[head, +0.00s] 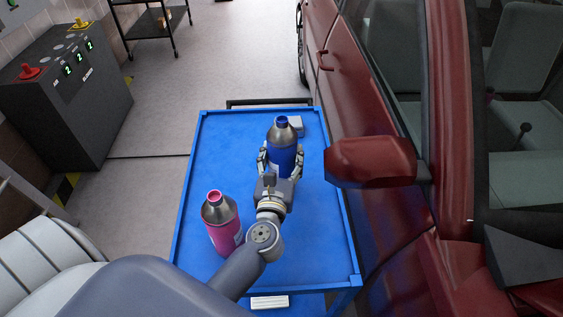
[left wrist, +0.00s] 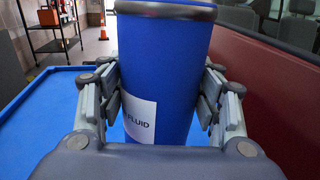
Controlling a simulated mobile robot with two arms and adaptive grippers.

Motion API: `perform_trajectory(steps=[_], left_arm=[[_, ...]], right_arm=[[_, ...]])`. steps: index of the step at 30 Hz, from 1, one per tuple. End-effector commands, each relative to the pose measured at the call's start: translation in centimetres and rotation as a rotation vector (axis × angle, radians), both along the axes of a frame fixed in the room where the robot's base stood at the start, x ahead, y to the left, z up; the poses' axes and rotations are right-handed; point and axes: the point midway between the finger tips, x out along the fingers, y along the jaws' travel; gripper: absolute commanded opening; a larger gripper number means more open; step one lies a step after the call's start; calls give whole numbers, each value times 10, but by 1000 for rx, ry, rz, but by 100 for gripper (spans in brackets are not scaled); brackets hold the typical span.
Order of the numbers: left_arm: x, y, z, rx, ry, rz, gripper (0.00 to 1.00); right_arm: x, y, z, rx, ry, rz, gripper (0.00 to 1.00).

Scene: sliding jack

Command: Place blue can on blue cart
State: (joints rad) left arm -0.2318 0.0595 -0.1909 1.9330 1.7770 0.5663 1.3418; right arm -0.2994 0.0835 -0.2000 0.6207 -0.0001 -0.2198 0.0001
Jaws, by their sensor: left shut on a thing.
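The blue can (head: 283,140), with a grey metal top and blue cap, is upright over the far part of the blue cart (head: 215,140). My left gripper (head: 281,158) is shut around its body from the near side. In the left wrist view the blue can (left wrist: 165,70) fills the space between the fingers of the left gripper (left wrist: 163,110), with a white label partly seen. The can's base is hidden in the head view, so I cannot tell whether it touches the cart top. My right gripper is in neither view.
A pink can (head: 222,222) with a grey top stands on the cart's near left. A dark control cabinet (head: 70,95) stands left.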

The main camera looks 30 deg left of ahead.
Motion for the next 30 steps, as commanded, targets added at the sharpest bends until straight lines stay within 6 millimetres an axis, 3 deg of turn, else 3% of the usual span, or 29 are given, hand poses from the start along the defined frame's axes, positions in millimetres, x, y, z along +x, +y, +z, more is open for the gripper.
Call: perform_trajectory(steps=[3, 6, 19, 20, 22, 30], left_arm=[[0, 0, -23, 4, 1, -1, 13], [0, 0, -32, 4, -1, 0, 13], [0, 0, -38, 1, -4, 1, 13], [-1, 0, -39, 0, -1, 1, 62], [-1, 0, -38, 0, -1, 0, 77], [-1, 0, -38, 0, -1, 0, 79]], right_arm=[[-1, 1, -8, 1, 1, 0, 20], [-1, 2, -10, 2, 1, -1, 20], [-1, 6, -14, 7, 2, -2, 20], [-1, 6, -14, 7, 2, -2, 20], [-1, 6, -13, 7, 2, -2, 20], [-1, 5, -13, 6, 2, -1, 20]])
